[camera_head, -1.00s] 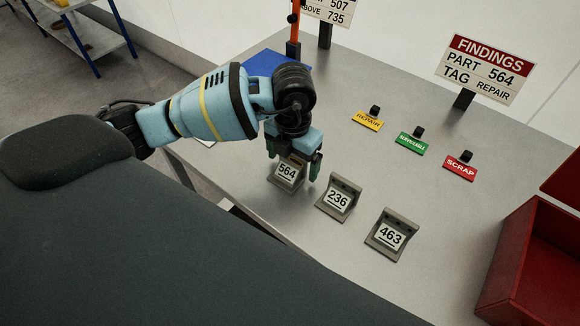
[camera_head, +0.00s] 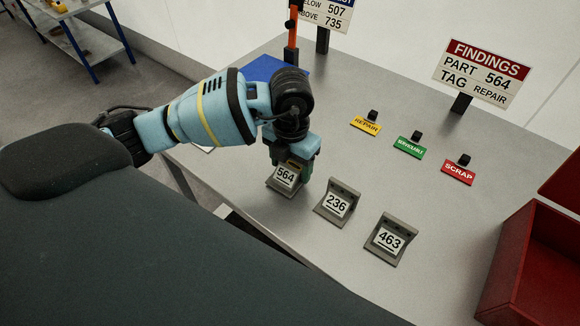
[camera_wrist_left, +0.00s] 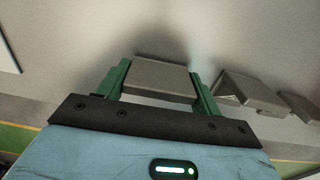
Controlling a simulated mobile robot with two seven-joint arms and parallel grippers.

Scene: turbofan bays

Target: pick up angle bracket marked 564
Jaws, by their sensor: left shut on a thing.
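The angle bracket marked 564 (camera_head: 284,178) is grey with a white label and stands on the grey bench. My left gripper (camera_head: 291,168) is pointing down at it from above, with its green fingers closed on the bracket's sides. In the left wrist view my left gripper (camera_wrist_left: 160,82) has one finger on each side of the grey bracket (camera_wrist_left: 160,76). The bracket appears to rest on the bench still. My right gripper is not in view.
Brackets 236 (camera_head: 337,203) and 463 (camera_head: 386,240) stand to the right of it. Repair (camera_head: 365,125), serviceable (camera_head: 408,147) and scrap (camera_head: 458,172) tags lie behind. A findings sign (camera_head: 482,72) names part 564, tag repair. A red box (camera_head: 530,265) is at right, a blue item (camera_head: 270,66) behind the arm.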

